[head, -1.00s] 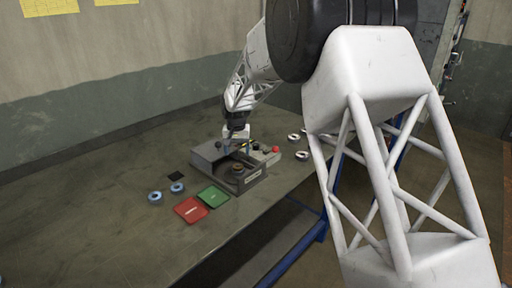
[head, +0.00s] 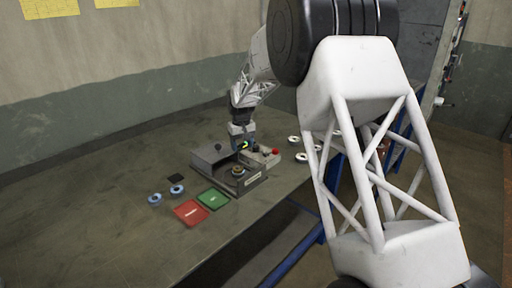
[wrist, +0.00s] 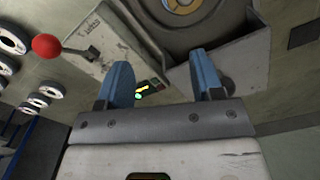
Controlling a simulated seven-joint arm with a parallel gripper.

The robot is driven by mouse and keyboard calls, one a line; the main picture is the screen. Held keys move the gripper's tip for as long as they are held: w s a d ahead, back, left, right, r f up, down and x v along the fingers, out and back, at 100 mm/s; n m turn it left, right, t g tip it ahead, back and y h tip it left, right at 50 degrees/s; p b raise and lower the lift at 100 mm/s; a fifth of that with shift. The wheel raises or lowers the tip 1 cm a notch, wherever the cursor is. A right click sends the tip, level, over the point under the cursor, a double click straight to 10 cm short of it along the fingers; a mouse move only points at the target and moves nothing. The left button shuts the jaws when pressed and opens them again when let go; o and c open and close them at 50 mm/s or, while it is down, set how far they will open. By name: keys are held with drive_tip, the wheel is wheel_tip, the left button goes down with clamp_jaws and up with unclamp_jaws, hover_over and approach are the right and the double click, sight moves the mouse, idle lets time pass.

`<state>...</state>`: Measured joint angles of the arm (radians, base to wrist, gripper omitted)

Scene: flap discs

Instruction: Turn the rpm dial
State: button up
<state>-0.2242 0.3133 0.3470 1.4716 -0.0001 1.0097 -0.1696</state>
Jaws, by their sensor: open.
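The grey machine (head: 212,158) stands on the table, with a round disc seat (head: 238,170) in its front. A dark round knob (head: 218,147) sits on its left part; in the wrist view a dark round knob (wrist: 228,84) shows partly behind the right finger. I cannot tell which part is the rpm dial. My gripper (head: 243,149) is over the back right of the machine. In the wrist view, my gripper (wrist: 163,85) has its two blue fingers wide apart with nothing held. A small dark panel with a yellow-green mark (wrist: 143,91) shows between them.
A red ball knob (wrist: 47,45) on a lever sticks out beside the box; it also shows in the head view (head: 276,152). Red (head: 190,212) and green (head: 213,199) mats lie in front. Flap discs lie left (head: 155,199) and right (head: 301,157). The table's left is clear.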

sight(256, 146)
drive_tip(key=shift+w+d+r+n, duration=0.1)
drive_tip(key=shift+w+d+n, duration=0.9)
drive_tip(key=shift+w+n, duration=1.05)
drive_tip(key=shift+w+d+n, duration=1)
drive_tip(key=shift+w+n, duration=0.6)
drive_tip(key=shift+n, duration=0.8)
drive_tip(key=shift+w+d+r+n, duration=0.1)
drive_tip(key=shift+w+d+n, duration=0.9)
drive_tip(key=shift+w+n, duration=1.05)
drive_tip(key=shift+s, duration=0.25)
drive_tip(key=shift+f, duration=0.1)
drive_tip(key=shift+f, duration=3.85)
drive_tip(key=c, duration=0.9)
drive_tip(key=shift+c, duration=0.2)
